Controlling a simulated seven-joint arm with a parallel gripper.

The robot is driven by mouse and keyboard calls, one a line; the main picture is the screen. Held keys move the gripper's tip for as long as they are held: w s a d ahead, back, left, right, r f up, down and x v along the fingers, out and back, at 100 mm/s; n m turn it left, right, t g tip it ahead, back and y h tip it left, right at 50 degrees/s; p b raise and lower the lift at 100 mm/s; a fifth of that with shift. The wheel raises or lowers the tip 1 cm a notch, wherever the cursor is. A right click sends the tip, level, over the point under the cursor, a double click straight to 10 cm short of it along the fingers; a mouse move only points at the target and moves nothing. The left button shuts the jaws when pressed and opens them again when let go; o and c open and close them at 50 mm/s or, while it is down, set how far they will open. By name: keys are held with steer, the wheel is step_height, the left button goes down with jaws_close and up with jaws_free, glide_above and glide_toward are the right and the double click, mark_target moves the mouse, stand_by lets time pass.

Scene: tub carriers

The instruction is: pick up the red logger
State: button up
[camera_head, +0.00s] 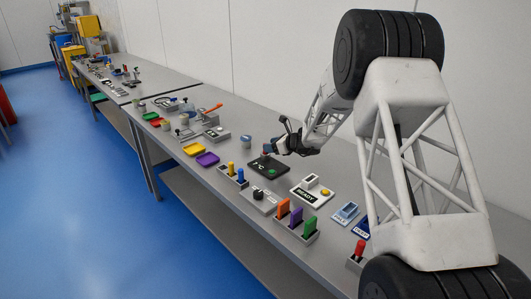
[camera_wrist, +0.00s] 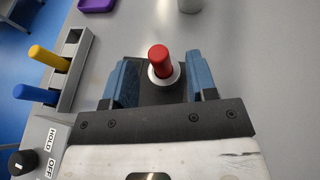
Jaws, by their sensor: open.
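The red logger (camera_wrist: 158,54) is a small red cylinder with a pale ring at its base. In the wrist view it stands between the two blue fingers of my gripper (camera_wrist: 162,74), with clear space on both sides. A dark plate lies beneath it, partly hidden by my gripper. In the head view my open gripper (camera_head: 272,148) is low over the bench, above the far side of a black plate (camera_head: 268,168) marked °C.
A grey rack (camera_wrist: 80,72) with a yellow and a blue peg is left of my gripper. A grey-white cup (camera_head: 246,141) stands behind the plate. A READY box (camera_head: 312,190) is to its right. Another red peg (camera_head: 360,247) stands in a holder farther right. Purple tray (camera_head: 207,159) sits left.

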mark_target(262, 152)
steer(key=shift+a, duration=0.1)
steer(key=shift+x, duration=2.55)
steer(key=shift+f, duration=0.15)
jaws_close()
